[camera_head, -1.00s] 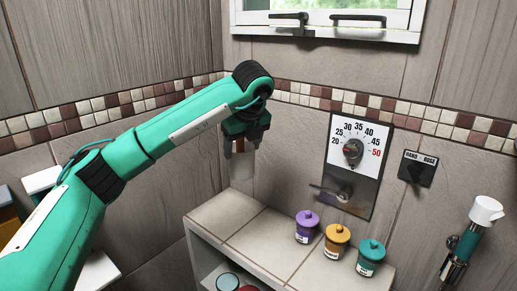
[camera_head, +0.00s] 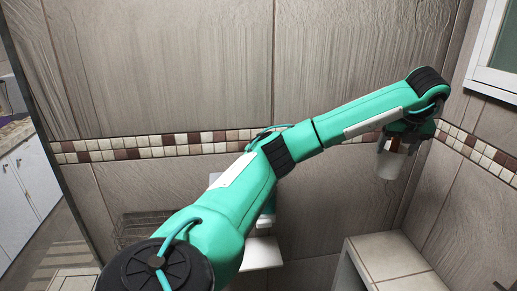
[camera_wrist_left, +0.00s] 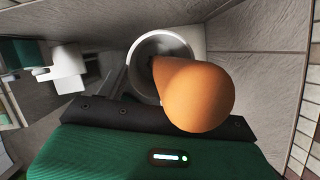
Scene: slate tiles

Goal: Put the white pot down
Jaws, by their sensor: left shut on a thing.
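My left gripper (camera_head: 408,138) is shut on the white pot (camera_head: 390,165) and holds it in the air near the wall corner. The pot hangs roughly upright below the fingers, above the level of the tiled ledge (camera_head: 390,257). The fingers' contact is not clear in that view. My right gripper is not in view.
The bare part of the tiled ledge in view is clear. A white fixture (camera_head: 262,254) sits on the wall behind my left arm. A window frame (camera_head: 494,75) is at upper right, and white cabinets (camera_head: 25,185) are at far left.

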